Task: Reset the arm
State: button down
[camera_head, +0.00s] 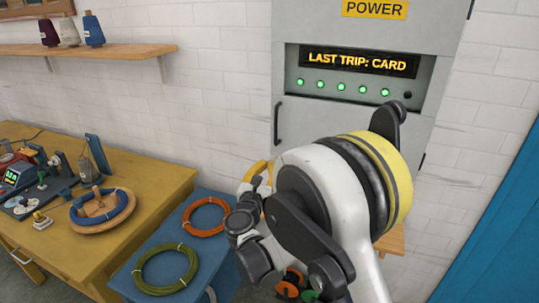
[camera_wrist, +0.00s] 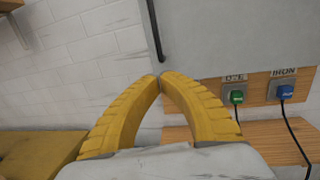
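My gripper (camera_wrist: 160,80) shows in the wrist view with its two yellow ribbed fingers curved inward and their tips meeting. Nothing is seen between them. In the head view, my gripper (camera_head: 258,174) is small and partly hidden behind my white and dark arm, which reaches forward in front of the grey power cabinet (camera_head: 446,72). The fingers are in front of the white brick wall near the cabinet's lower left. They appear apart from the wall, cabinet and table things.
A blue table (camera_head: 178,224) holds an orange skein (camera_head: 206,216) and an olive skein (camera_head: 166,268). A yellow workbench (camera_head: 138,178) stands left, a shelf (camera_head: 110,53) above. In the wrist view, a green plug (camera_wrist: 237,97) and blue plug (camera_wrist: 285,92) sit at right.

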jog(key=s+d+r+m+g+h, duration=0.1)
jog(key=s+d+r+m+g, duration=0.15)
jog(key=s+d+m, duration=0.5)
jog(key=s+d+r+m+g, duration=0.2)
jog(key=s+d+m+g, duration=0.25)
jog(key=d+m, duration=0.5)
jog(key=s+d+f+m+g+y, duration=0.2)
jog(key=s+m, duration=0.6)
jog(key=s, duration=0.4)
jog(key=s+d+f+m+g+y, duration=0.1)
jog(key=s+d+m+g+y, duration=0.1)
jog(key=s+m, duration=0.6)
jog(key=s+y, duration=0.1)
jog(key=s, duration=0.3)
jog(key=shift+f, duration=0.35)
jog(key=shift+s, duration=0.1)
